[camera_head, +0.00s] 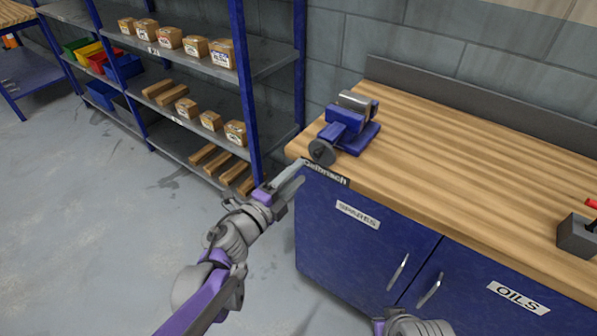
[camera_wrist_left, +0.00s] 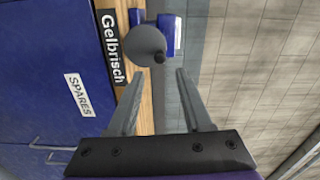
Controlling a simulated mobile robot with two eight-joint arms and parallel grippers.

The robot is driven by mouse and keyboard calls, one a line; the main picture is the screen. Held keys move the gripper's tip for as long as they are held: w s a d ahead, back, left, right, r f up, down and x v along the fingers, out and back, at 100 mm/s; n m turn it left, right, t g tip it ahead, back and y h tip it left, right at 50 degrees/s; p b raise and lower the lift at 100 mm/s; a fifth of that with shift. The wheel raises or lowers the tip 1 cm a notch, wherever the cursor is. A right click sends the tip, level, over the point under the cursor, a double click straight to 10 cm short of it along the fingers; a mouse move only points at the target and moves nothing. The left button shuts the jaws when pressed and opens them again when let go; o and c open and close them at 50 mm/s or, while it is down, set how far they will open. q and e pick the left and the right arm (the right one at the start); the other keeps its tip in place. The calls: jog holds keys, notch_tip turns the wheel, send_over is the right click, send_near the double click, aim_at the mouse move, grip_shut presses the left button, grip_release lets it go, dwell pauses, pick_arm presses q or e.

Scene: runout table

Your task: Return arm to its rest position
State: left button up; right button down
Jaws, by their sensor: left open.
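My left arm comes in from the bottom left, and its left gripper (camera_head: 292,182) is in front of the workbench's left front corner. In the left wrist view the two fingers of this left gripper (camera_wrist_left: 160,76) stand apart with nothing between them. A blue vise (camera_head: 346,128) with a grey round handwheel sits on the bench's left end. The handwheel (camera_wrist_left: 141,44) and part of the vise's blue body (camera_wrist_left: 166,32) show beyond the fingertips in the left wrist view. A grey part of my other arm shows at the bottom edge; its gripper is not visible.
The workbench (camera_head: 470,150) has blue cabinet doors (camera_head: 350,240) marked SPARES and OILS. A grey block with a red part (camera_head: 576,236) stands at its right. A blue shelf rack (camera_head: 243,85) with boxes and wooden pieces stands behind the left arm. The floor (camera_head: 90,220) at left is clear.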

pick_arm(q)
jog(key=s+a+r+n+g+y+p, duration=0.1)
jog(key=s+a+n+y+p, duration=0.4)
jog(key=a+n, duration=0.4)
jog(key=s+a+r+n+y+p, duration=0.1)
jog(key=s+a+n+y+p, duration=0.15)
jog(key=a+n+y, duration=0.55)
jog(key=s+f+n+g+h+p, duration=0.1)
jog(key=s+f+n+g, duration=0.2)
jog(key=s, duration=0.5)
jog(key=s+f+n+g+h+p, duration=0.1)
jog(key=s+f+n+g+p, duration=0.1)
jog(key=s, duration=0.7)
jog(key=f+n+g, duration=0.1)
jog(key=n+g, duration=0.1)
jog(key=g, duration=0.1)
jog(key=shift+s+a+f, duration=0.15)
jog(key=shift+s+f, duration=0.1)
jog(key=shift+f, duration=0.1)
